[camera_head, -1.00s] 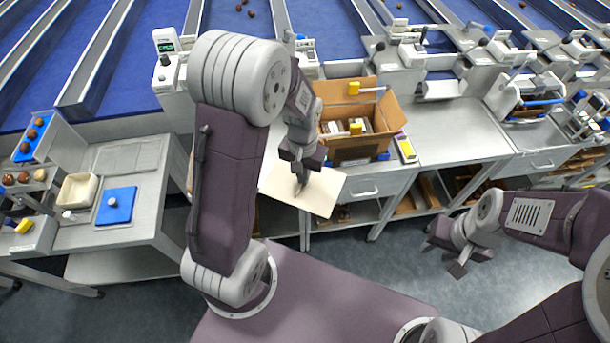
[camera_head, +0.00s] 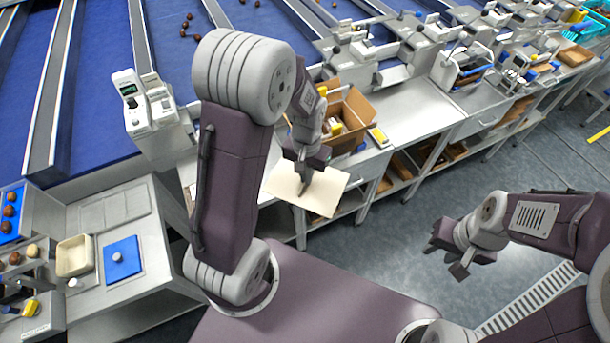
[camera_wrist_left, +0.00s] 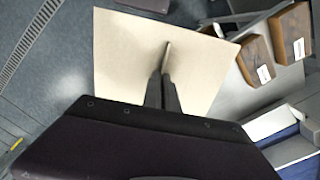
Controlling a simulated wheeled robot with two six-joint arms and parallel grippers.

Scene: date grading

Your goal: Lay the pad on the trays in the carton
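The pad (camera_head: 322,196) is a thin, flat cream sheet. My left gripper (camera_head: 305,186) is shut on it at a small raised tab near its middle. The pad hangs level in the air in front of the bench edge, and it also shows in the left wrist view (camera_wrist_left: 125,50). The open brown carton (camera_head: 368,108) stands on the bench behind my left gripper, its flaps up. My arm hides part of it, and its contents show only in part, with something yellow inside. My right gripper (camera_head: 450,262) is over the floor at the right, empty, with its fingers apart.
A grey bench (camera_head: 418,113) runs right from the carton, with wooden things on the shelf below. A side table at the left holds a cream tray (camera_head: 60,268) and a blue pad (camera_head: 133,260). Blue conveyor lanes lie behind. The floor (camera_head: 380,262) between my arms is clear.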

